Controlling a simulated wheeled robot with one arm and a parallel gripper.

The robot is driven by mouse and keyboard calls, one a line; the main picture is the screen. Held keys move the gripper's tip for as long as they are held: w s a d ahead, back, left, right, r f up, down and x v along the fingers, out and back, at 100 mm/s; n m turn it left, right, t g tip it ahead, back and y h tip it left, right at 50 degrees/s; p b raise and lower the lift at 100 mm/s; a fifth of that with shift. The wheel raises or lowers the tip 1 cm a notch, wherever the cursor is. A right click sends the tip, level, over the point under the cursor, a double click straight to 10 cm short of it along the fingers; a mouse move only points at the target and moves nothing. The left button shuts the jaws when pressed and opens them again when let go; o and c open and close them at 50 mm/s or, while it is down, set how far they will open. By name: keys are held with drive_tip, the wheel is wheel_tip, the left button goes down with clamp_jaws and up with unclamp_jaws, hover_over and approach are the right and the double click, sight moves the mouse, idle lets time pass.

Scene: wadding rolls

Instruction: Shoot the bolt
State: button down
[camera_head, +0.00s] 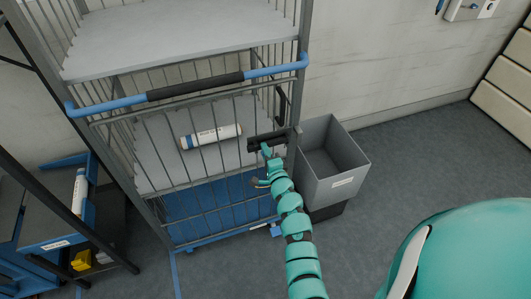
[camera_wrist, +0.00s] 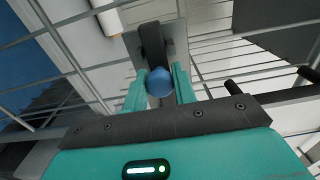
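A wire cage trolley (camera_head: 222,160) has a dark bolt housing (camera_head: 262,142) on the right side of its front. In the wrist view a dark lever (camera_wrist: 152,42) with a blue ball knob (camera_wrist: 159,82) stands out from a grey plate (camera_wrist: 177,38). My gripper (camera_head: 268,152) is at the bolt, its fingers partly hidden in the head view. In the wrist view the teal fingers of my gripper (camera_wrist: 160,85) flank the blue knob closely on both sides and appear shut on it. Where the bolt's tip sits is hidden.
A white roll (camera_head: 210,136) lies on the trolley's shelf behind the bars. A grey bin (camera_head: 340,165) stands close to the right of my gripper. A blue-and-black push bar (camera_head: 190,88) crosses above. Open floor (camera_head: 420,150) lies to the right.

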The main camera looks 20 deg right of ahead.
sight(276, 144)
drive_tip(key=d+b, duration=0.1)
drive_tip(key=d, duration=0.4)
drive_tip(key=shift+w+b, duration=0.1)
drive_tip(key=shift+b, duration=0.2)
drive_tip(key=shift+a, duration=0.1)
drive_tip(key=c, duration=1.2)
unclamp_jaws()
drive_tip(key=shift+o, duration=0.2)
drive_tip(key=s+b, duration=0.3)
drive_tip(key=s, duration=1.4)
drive_tip(key=shift+s+d, duration=0.25)
drive_tip(key=shift+d, duration=0.15)
